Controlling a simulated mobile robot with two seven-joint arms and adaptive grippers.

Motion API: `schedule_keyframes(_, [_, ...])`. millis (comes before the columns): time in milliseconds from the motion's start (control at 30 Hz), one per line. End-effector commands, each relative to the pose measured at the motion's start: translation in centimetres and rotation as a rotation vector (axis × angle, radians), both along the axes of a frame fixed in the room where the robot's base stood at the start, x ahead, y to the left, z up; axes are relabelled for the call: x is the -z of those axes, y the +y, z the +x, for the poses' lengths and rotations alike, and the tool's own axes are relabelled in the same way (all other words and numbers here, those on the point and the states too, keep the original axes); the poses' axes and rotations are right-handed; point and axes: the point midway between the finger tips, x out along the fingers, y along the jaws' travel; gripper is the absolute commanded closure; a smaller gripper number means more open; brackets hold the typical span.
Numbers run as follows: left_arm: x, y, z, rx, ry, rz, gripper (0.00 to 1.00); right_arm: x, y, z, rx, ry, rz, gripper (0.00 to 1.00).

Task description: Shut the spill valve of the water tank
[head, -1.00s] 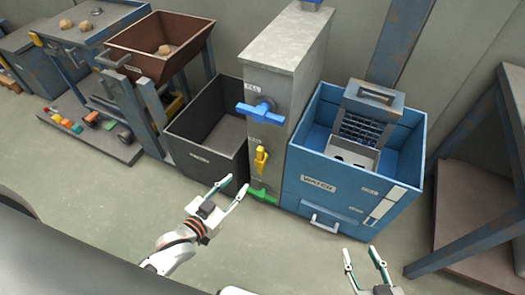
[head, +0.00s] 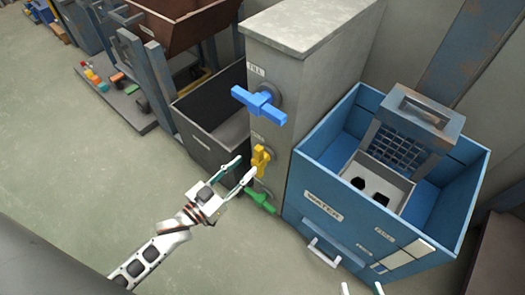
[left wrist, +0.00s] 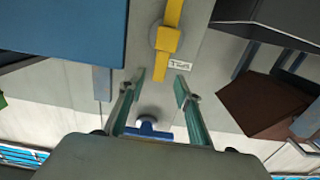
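A grey column holds three valves. The blue valve (head: 259,103) is on top under a FILL label, with its handle crosswise. The green valve (head: 261,201) is lowest. The blue tank (head: 350,235) marked WATER stands right of the column. My left gripper (head: 246,167) is open and empty, just in front of the yellow valve. In the left wrist view the yellow handle (left wrist: 168,40) points down towards my fingertips (left wrist: 160,79). My right gripper (head: 361,289) shows only separated fingertips.
A dark open bin (head: 213,130) stands left of the column. A rusty brown hopper (head: 190,25) is behind it. The floor (head: 120,190) at front left is clear. A grey frame with a grid (head: 398,150) rises from the blue tank.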

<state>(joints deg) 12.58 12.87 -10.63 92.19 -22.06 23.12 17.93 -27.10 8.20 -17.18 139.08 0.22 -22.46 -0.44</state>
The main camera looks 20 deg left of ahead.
Motion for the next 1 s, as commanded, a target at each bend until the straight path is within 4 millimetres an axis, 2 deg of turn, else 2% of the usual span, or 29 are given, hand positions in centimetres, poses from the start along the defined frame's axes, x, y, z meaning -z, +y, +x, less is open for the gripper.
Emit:
schedule_keyframes(167, [0.0, -0.3, 1.0, 0.003, -0.006, -0.004, 0.67, -0.1, 0.1, 0.1, 0.001, -0.002, 0.007, 0.60])
schedule_keyframes(600, [0.2, -2.3, 6.6, 0.002, -0.003, -0.003, 0.67, -0.6, 0.8, 0.4, 0.009, -0.012, 0.046, 0.60])
schedule_keyframes(800, [0.0, -2.7, 7.5, 0.002, -0.004, -0.003, 0.67, -0.8, 0.9, 0.5, 0.011, -0.016, 0.054, 0.60])
schedule_keyframes(1000, [-0.1, -2.7, 7.5, 0.002, -0.005, -0.003, 0.67, -0.8, 0.9, 0.5, 0.011, -0.017, 0.054, 0.60])
